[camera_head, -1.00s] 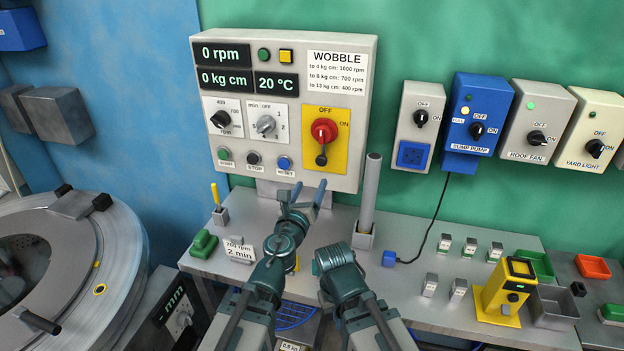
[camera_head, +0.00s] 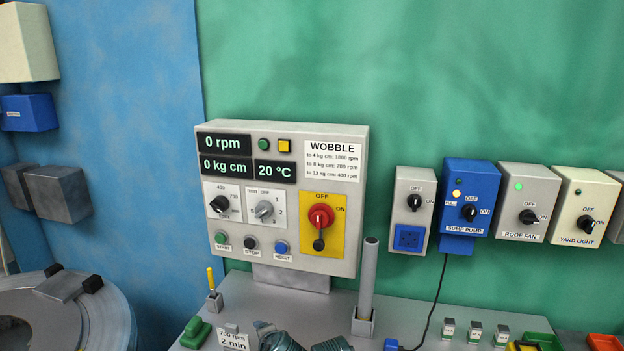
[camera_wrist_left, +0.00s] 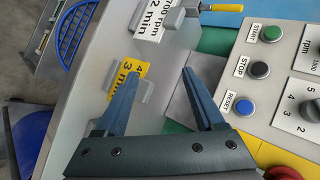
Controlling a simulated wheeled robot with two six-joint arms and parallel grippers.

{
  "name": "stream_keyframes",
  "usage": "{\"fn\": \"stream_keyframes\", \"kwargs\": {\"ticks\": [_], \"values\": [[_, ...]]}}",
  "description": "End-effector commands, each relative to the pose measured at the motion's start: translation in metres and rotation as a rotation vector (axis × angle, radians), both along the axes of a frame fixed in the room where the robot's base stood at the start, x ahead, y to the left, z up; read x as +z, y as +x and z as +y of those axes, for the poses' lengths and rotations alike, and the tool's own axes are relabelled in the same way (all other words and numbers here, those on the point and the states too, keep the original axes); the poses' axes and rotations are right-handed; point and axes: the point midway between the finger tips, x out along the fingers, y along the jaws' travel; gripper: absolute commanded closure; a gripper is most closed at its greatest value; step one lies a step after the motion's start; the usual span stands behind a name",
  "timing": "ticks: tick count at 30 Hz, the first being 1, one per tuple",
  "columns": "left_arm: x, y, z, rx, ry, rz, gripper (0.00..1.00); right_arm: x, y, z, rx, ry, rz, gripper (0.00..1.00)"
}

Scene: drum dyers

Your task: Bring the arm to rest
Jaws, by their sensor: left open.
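My left gripper (camera_wrist_left: 160,73) is open in the left wrist view, with nothing between its fingers. One fingertip appears near a yellow card (camera_wrist_left: 127,73) in a small holder; whether they touch I cannot tell. In the head view only the top of my left arm (camera_head: 281,342) shows at the bottom edge, in front of the bench below the control panel (camera_head: 285,190). The top of my right arm (camera_head: 332,344) shows beside it. My right gripper is out of view.
A grey upright tube (camera_head: 368,280) stands on the bench right of my arms. A white card (camera_head: 234,341), a green block (camera_head: 196,332) and a yellow-handled tool (camera_head: 211,280) stand left. Several switch boxes line the green wall. The drum (camera_head: 70,310) is far left.

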Motion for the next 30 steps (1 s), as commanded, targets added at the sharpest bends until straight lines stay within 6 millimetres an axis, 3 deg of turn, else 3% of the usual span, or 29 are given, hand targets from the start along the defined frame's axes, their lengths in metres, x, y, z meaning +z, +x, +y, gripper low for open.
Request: {"fn": "stream_keyframes", "kwargs": {"ticks": [3,6,9,12,17,30], "values": [[-0.045,-0.053,-0.013,0.261,-0.26,0.2,0.3,0.0,0.0,0.0,0.0,0.0,0.0,1.0],[-0.067,-0.096,-0.031,0.443,-0.405,0.357,0.3,0.0,0.0,0.0,0.0,0.0,0.0,1.0],[-0.077,-0.13,-0.047,0.578,-0.488,0.484,0.3,0.0,0.0,0.0,0.0,0.0,0.0,1.0],[-0.08,-0.152,-0.057,0.662,-0.528,0.568,0.3,0.0,0.0,0.0,0.0,0.0,0.0,1.0],[-0.081,-0.166,-0.063,0.711,-0.549,0.62,0.3,0.0,0.0,0.0,0.0,0.0,0.0,1.0],[-0.081,-0.166,-0.063,0.71,-0.548,0.619,0.3,0.0,0.0,0.0,0.0,0.0,0.0,1.0]]}}
